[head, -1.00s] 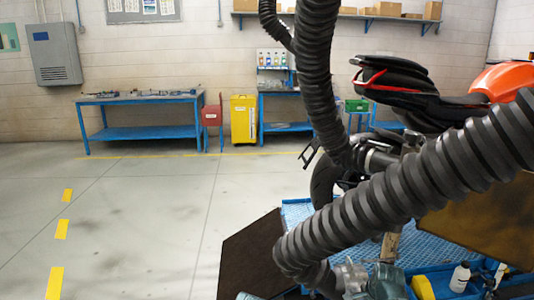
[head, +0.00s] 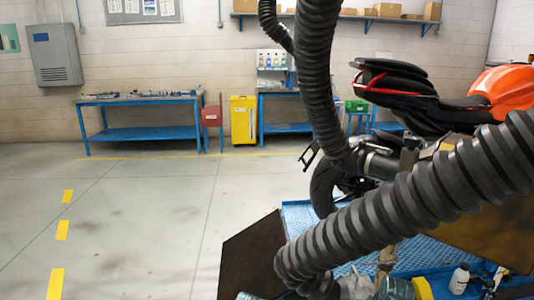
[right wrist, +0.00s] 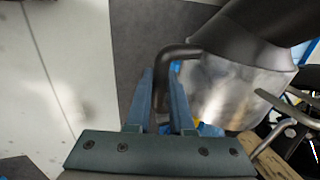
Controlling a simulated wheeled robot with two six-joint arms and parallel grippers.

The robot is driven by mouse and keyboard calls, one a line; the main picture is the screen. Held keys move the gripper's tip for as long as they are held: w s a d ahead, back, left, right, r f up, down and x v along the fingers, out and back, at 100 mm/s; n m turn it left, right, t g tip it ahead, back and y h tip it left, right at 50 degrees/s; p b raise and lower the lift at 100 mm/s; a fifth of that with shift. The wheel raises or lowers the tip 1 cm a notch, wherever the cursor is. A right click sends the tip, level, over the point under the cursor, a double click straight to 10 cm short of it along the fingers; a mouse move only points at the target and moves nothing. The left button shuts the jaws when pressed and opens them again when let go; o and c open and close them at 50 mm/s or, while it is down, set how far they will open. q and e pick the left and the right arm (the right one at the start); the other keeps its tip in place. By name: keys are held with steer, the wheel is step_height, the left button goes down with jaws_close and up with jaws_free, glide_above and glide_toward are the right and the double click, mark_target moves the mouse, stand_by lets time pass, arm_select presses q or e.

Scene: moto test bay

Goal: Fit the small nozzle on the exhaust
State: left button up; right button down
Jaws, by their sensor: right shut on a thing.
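In the right wrist view, my right gripper (right wrist: 161,78) is shut on the bent dark handle of a silver nozzle (right wrist: 225,95). The nozzle's wide metal body joins a thick black hose (right wrist: 265,20). In the head view, a ribbed hose (head: 410,200) runs from the right edge to the lower middle, and the nozzle end is mostly cut off at the bottom. The motorcycle's exhaust (head: 379,165) shows as a dark cylinder behind this hose, near a second ribbed hose (head: 318,70) hanging from above. Whether that hose touches it is unclear. My left gripper is not in view.
The motorcycle (head: 440,100) stands on a blue lift platform (head: 298,212) with a dark ramp (head: 250,255). A white bottle (head: 459,279) stands at the lower right. Blue workbenches (head: 140,134) and a yellow cabinet (head: 243,120) are far back. The left floor is clear.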

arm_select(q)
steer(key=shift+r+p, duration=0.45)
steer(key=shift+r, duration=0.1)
arm_select(e)
steer(key=shift+s+d+r, duration=0.1)
steer(key=shift+s+r, duration=0.15)
steer(key=shift+s, duration=0.6)
steer(key=shift+s+d+r, duration=0.1)
steer(key=shift+s+r, duration=0.15)
steer(key=shift+s, duration=0.6)
